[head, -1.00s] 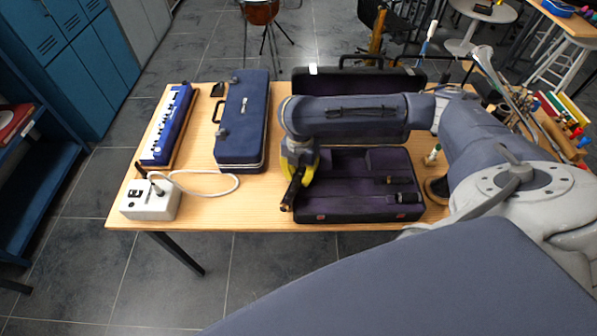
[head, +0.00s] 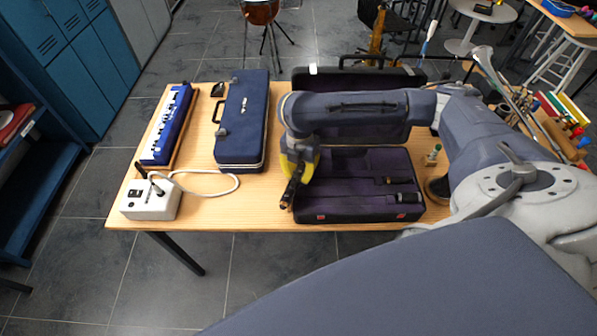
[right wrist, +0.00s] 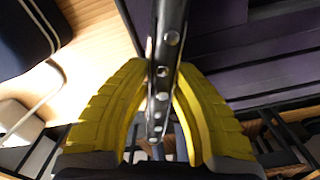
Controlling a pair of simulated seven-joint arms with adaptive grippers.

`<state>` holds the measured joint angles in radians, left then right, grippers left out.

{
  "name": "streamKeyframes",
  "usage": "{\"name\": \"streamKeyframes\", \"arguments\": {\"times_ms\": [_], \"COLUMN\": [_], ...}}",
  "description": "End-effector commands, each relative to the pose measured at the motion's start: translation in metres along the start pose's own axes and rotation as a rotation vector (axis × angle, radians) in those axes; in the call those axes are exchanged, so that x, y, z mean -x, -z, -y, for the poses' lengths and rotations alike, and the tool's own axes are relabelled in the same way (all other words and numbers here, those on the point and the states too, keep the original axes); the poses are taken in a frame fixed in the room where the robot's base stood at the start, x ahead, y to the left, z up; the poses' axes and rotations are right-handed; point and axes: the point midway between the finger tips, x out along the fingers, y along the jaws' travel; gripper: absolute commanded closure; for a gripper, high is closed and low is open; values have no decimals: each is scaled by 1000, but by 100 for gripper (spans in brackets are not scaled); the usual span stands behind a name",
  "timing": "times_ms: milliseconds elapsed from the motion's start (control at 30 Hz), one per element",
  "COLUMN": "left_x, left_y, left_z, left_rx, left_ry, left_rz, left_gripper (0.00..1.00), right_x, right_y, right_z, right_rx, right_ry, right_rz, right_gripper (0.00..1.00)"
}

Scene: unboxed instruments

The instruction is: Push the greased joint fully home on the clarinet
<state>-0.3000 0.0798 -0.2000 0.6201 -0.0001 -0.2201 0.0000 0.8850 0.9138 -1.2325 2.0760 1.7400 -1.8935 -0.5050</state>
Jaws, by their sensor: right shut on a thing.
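My right gripper (head: 297,172), with yellow fingers, is over the left edge of the open clarinet case (head: 345,211). It is shut on a dark clarinet joint with silver keys (head: 288,194), whose lower end hangs by the case's front left corner. In the right wrist view, the joint (right wrist: 164,72) runs lengthwise between the yellow fingers. Another short dark piece (head: 404,197) lies at the right front of the case's purple interior. I cannot make out where the held joint meets another part. My left gripper is not in view.
A closed blue case (head: 240,122), a blue keyboard instrument (head: 166,125) and a white box with a cable (head: 150,203) occupy the table's left side. A small green-topped item (head: 433,155) stands right of the open case.

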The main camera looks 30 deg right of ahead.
Motion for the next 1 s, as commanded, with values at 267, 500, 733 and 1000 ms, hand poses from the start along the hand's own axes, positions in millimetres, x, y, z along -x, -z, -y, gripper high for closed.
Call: {"name": "streamKeyframes", "arguments": {"times_ms": [267,500,733,1000], "left_x": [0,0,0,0], "left_y": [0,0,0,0], "left_z": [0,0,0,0], "left_rx": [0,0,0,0], "left_ry": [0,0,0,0], "left_rz": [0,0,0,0], "left_gripper": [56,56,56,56], "right_x": [10,18,26,35], "right_y": [0,0,0,0], "right_z": [0,0,0,0], "right_rx": [1,1,0,1], "right_ry": [-2,-1,-2,-2], "right_rz": [1,0,1,2], "right_gripper": [100,100,100,100]}}
